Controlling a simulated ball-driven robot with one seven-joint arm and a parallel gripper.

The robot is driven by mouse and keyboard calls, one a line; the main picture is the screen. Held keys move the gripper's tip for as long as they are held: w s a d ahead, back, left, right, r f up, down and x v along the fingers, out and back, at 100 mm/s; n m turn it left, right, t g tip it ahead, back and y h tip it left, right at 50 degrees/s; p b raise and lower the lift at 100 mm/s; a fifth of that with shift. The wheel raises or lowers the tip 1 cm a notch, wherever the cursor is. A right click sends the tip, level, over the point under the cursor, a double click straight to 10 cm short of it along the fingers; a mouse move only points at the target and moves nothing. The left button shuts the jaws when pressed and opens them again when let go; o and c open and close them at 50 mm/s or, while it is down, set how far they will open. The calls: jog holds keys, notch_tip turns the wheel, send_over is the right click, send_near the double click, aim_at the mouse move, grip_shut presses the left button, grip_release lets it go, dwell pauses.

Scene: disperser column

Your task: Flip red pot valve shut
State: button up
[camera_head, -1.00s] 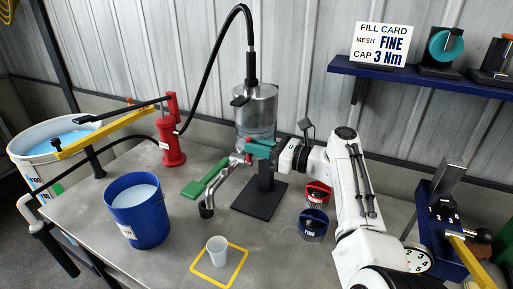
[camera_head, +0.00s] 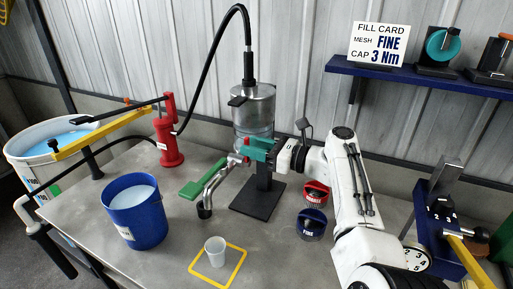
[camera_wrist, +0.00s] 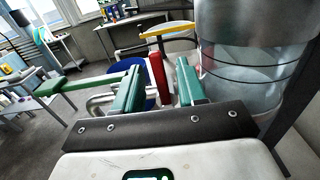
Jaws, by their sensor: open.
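The clear pot with a metal top (camera_head: 254,108) stands on a dark stand. Its bent metal outlet pipe (camera_head: 217,183) runs down and left from the red valve fitting (camera_head: 235,158). Finger contact with the valve is not clear.
A green bar (camera_head: 203,180) extends left of the valve. A blue bucket (camera_head: 139,225), red hand pump (camera_head: 168,145) and white cup (camera_head: 215,251) on a yellow square stand on the table. Red and blue mesh cups (camera_head: 313,223) sit below my arm.

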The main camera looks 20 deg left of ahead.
jog(key=shift+d, duration=0.1)
jog(key=d+p, duration=0.1)
jog(key=d, duration=0.9)
jog(key=shift+s+d+p, duration=0.25)
jog(key=shift+s+p, duration=0.1)
jog(key=shift+s, duration=0.05)
